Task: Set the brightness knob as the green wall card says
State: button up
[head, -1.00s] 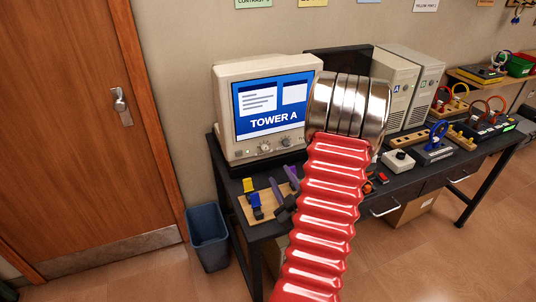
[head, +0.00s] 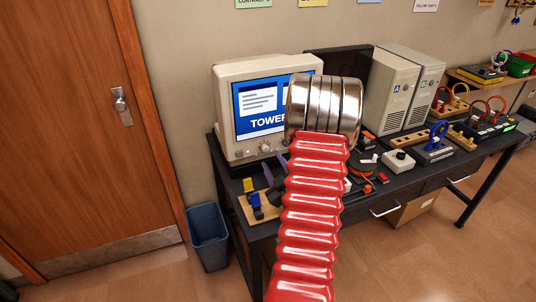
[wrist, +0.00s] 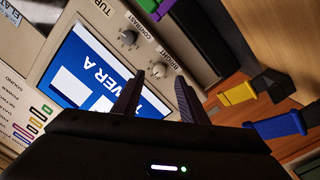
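The monitor (head: 228,112) stands on the dark table, its blue screen on and partly covered by my arm in the head view. In the wrist view the monitor (wrist: 52,52) appears rotated. Its brightness knob (wrist: 160,70), labelled BRIGHT, is a small grey knob beside the contrast knob (wrist: 128,38). Its pointer setting is too small to read. My gripper (wrist: 157,92) is open and empty, its two dark fingers on either side of the brightness knob in the picture. I see no contact. The green wall card (head: 254,3) is cut off at the top; only CONTRAST and an unclear figure show.
A wooden board (head: 262,211) with coloured clips lies at the table's left end. Two computer towers (head: 391,92) stand behind to the right. Small boxes and cables crowd the table's right. A blue bin (head: 208,236) stands on the floor beside a door (head: 70,130).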

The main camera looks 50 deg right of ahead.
aim_at(266, 150)
jog(key=x, duration=0.6)
jog(key=shift+c, duration=0.6)
jog(key=shift+a, duration=0.1)
grip_shut()
